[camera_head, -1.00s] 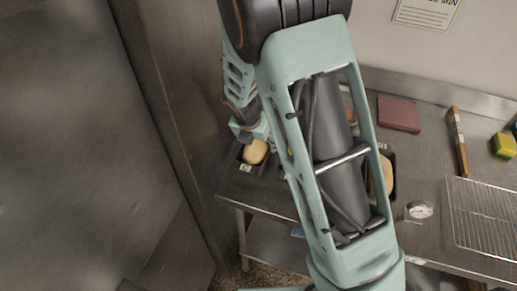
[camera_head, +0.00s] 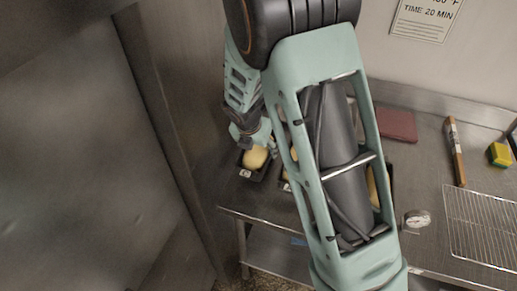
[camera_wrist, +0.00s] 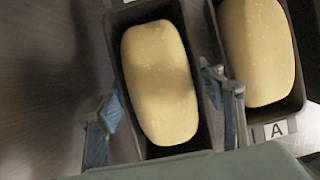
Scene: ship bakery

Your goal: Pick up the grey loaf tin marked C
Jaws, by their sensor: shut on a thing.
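A dark grey loaf tin (camera_wrist: 118,62) with a pale loaf (camera_wrist: 160,85) in it is in the middle of the wrist view. My gripper (camera_wrist: 163,98) is shut on this tin, one finger outside each long wall. The tin's near end and any label there are hidden in the wrist view. In the head view the same tin (camera_head: 262,173) stands at the worktop's left front corner under my gripper (camera_head: 253,143). Its small white label there is too small to read.
A second loaf tin (camera_wrist: 298,92), marked A, stands close on the right. Another tin (camera_head: 391,178) is partly behind my arm. Beyond are a dial (camera_head: 416,219), wire rack (camera_head: 485,222), brush (camera_head: 455,150), sponge (camera_head: 499,154) and red-brown block (camera_head: 397,125). A metal wall (camera_head: 85,150) is at left.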

